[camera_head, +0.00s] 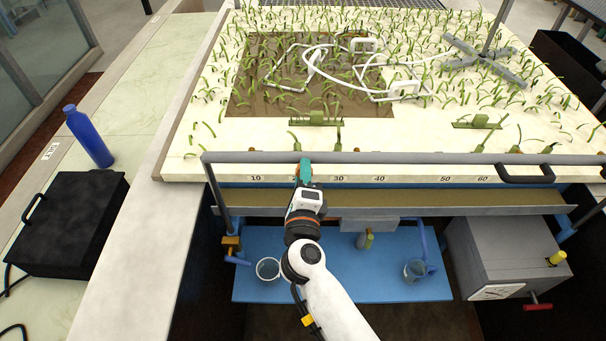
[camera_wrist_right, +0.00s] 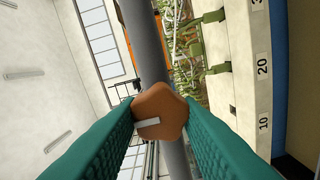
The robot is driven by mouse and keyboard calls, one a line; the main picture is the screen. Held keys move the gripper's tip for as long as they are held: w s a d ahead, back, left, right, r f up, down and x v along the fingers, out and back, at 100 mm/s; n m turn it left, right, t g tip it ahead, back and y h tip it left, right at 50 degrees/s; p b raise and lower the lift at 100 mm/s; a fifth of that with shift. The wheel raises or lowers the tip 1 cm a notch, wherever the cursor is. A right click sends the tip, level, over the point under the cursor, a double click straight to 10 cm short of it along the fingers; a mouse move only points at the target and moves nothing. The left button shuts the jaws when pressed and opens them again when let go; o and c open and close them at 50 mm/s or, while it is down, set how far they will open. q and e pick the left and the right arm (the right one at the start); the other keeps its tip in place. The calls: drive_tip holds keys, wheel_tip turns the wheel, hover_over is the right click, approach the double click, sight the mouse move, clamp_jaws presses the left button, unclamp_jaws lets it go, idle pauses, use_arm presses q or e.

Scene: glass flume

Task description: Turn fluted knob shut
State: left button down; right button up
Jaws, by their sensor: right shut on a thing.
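The fluted knob (camera_wrist_right: 167,104) is orange-brown with rounded lobes and a white bar mark. In the right wrist view the mark runs from near its middle towards the left edge, almost level. My right gripper (camera_head: 305,170) has its teal fingers closed on both sides of the knob, in front of the grey rail (camera_head: 400,158). In the head view the gripper hides the knob. The knob sits against a grey pipe (camera_wrist_right: 145,45) in the wrist view. My left gripper is not in view.
The flume bed (camera_head: 205,120) with green plants and white tubing lies behind the rail. Below it are a blue shelf (camera_head: 325,285) with two beakers and a grey box (camera_head: 500,255). A blue bottle (camera_head: 88,137) and black case (camera_head: 70,225) stand on the left counter.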

drive_tip(key=o, duration=1)
drive_tip(key=shift+c, duration=0.2)
drive_tip(key=shift+s, duration=0.1)
drive_tip(key=s+b, duration=0.3)
drive_tip(key=s, duration=0.9)
